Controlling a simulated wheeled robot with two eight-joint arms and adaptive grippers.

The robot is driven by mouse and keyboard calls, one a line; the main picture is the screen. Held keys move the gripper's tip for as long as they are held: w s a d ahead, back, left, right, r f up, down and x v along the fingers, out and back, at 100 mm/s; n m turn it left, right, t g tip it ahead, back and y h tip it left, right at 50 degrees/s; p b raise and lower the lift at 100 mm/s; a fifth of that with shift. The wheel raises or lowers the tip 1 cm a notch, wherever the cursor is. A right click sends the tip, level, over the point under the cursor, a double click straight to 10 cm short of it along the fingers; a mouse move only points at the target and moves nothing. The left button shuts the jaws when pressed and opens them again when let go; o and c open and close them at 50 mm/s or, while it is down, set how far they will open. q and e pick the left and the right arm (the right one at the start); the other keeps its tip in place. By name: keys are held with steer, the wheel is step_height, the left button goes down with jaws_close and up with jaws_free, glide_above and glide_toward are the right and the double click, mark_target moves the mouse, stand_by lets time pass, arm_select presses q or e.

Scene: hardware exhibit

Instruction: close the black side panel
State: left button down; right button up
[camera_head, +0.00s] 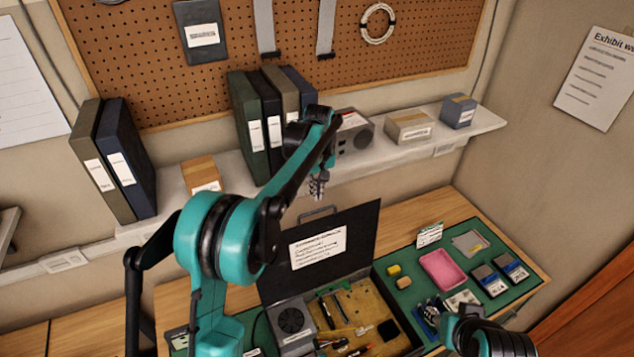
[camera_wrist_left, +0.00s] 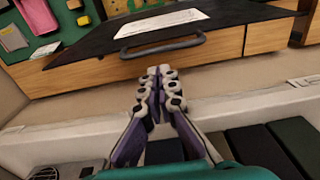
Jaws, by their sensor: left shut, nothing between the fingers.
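The black side panel (camera_head: 355,240) stands open and raised at the back of the case in the head view, with a white label and a grey handle (camera_head: 318,213) on its top edge. In the left wrist view the panel (camera_wrist_left: 240,15) and its handle (camera_wrist_left: 162,47) lie just beyond my fingertips. My left gripper (camera_head: 317,188) is shut and empty, above and behind the handle; it also shows in the wrist view (camera_wrist_left: 160,75), apart from the handle. My right gripper (camera_head: 430,314) is low at the right of the case, partly hidden by its arm.
The open case holds a yellowish board (camera_head: 362,305), tools and a grey fan unit (camera_head: 291,320). A green mat (camera_head: 410,262) to the right carries a pink tray (camera_head: 443,269) and small parts. Behind, a wall shelf (camera_head: 385,160) holds binders and boxes close to my left arm.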

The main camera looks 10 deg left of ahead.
arm_select(q)
steer(key=shift+f, duration=2.3)
steer(key=shift+w, duration=0.1)
